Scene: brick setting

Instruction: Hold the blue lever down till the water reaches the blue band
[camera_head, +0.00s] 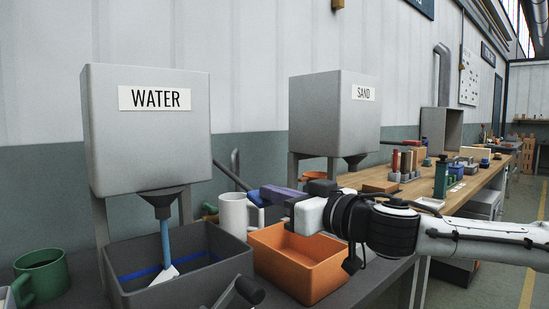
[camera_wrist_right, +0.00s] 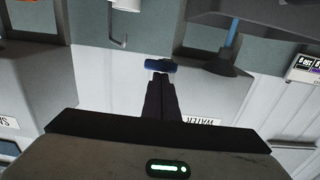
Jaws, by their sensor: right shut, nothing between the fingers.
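The grey WATER tank (camera_head: 150,135) stands at the left, and a blue stream (camera_head: 165,242) runs from its spout into a grey bin (camera_head: 215,280). A blue band (camera_head: 140,273) shows on the bin's inner wall; the water level against it is not clear. The blue lever (camera_head: 276,193) sticks out from the tank toward the right. My right gripper (camera_head: 300,199) is at the lever's end; in the right wrist view its shut fingers (camera_wrist_right: 159,84) meet the lever's blue grip (camera_wrist_right: 160,66), with nothing between them. My left gripper is out of view.
An orange bin (camera_head: 325,262) stands below my right gripper, with a white mug (camera_head: 235,212) behind the bins. A green mug (camera_head: 40,272) is at the far left. A SAND tank (camera_head: 335,115) stands further right. A black-knobbed handle (camera_head: 249,290) rises at the front.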

